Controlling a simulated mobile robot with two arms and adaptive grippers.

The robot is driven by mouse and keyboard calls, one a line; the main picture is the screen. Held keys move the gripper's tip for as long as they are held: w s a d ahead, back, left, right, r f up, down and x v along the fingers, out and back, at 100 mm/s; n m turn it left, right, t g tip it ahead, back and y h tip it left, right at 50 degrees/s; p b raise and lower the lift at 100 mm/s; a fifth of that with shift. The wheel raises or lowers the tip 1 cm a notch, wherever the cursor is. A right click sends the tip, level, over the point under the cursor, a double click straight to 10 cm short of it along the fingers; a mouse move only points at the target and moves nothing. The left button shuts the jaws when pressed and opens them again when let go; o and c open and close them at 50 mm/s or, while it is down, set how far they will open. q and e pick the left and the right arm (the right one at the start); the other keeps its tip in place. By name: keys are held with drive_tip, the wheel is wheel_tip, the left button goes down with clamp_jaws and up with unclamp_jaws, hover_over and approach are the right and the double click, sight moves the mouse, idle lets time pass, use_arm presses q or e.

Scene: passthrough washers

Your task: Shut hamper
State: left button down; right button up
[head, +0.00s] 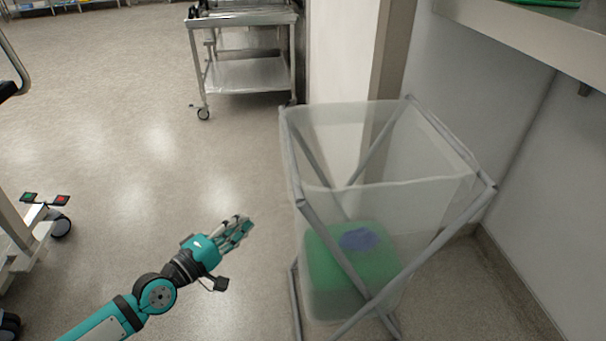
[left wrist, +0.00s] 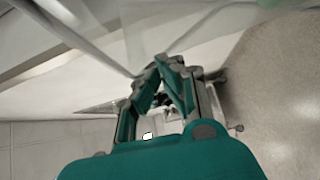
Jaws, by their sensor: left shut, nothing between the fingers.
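The hamper (head: 435,205) stands on the floor at the right of the head view. It has a grey X-shaped folding frame and a translucent bag, and its top is open. A green block-like item and a blue piece show inside the bag. My left gripper (head: 243,228) is shut and empty, to the left of the hamper and apart from its frame in the head view. In the left wrist view my left gripper's fingers (left wrist: 170,62) meet at the tips, with a blurred grey bar and pale sheet beyond them. My right gripper is in neither view.
A steel cart (head: 245,75) on casters stands behind the hamper. Another wheeled cart (head: 25,235) is at the left edge. A wall and a steel shelf (head: 530,35) border the hamper on the right.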

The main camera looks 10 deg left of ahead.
use_arm(q)
drive_tip(key=s+d+p+x, duration=0.1)
drive_tip(key=d+p+x, duration=0.1)
drive_tip(key=x, duration=1.1)
drive_tip(key=shift+r+p, duration=0.35)
drive_tip(key=shift+r, duration=0.1)
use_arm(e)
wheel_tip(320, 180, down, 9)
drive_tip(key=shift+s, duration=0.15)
